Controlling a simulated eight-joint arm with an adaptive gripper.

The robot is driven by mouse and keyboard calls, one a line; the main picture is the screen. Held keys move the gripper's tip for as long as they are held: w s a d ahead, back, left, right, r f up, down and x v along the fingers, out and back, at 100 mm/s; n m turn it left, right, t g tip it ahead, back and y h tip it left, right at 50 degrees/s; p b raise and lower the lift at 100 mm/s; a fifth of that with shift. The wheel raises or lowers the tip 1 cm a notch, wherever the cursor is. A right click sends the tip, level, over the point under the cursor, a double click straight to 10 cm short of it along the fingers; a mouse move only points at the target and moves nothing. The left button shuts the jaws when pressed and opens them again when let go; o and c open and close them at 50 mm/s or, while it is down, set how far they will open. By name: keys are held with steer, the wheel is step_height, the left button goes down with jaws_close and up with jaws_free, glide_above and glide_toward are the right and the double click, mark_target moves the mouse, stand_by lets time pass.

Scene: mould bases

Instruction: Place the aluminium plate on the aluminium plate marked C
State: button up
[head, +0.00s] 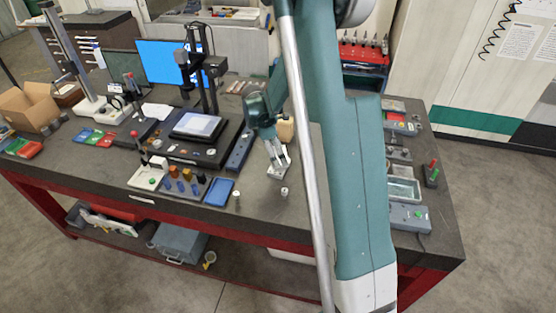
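My gripper (278,163) points down over the middle of the bench, right of the dark camera stand. A small light-grey metal block (279,173), which looks like an aluminium plate, is at its fingertips. At this size I cannot tell whether the fingers are closed on it or only around it, or whether it touches anything below. No letter C is legible, so I cannot pick out the plate marked C.
Two small pale cylinders (284,191) stand on the dark bench top (262,215) in front of the gripper. A blue tray (218,192) lies to the left, by a rack of coloured parts. A pale tray (403,189) and grey box (410,218) are at the right end.

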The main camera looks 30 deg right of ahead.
steer(key=shift+f, duration=2)
steer(key=shift+f, duration=0.1)
steer(key=o, duration=1.2)
steer(key=shift+r+p, duration=0.2)
steer(key=shift+p, duration=0.1)
steer(key=shift+b+v, duration=0.85)
steer(key=shift+v, duration=5.05)
steer(key=shift+w, duration=0.1)
steer(key=shift+a, duration=0.1)
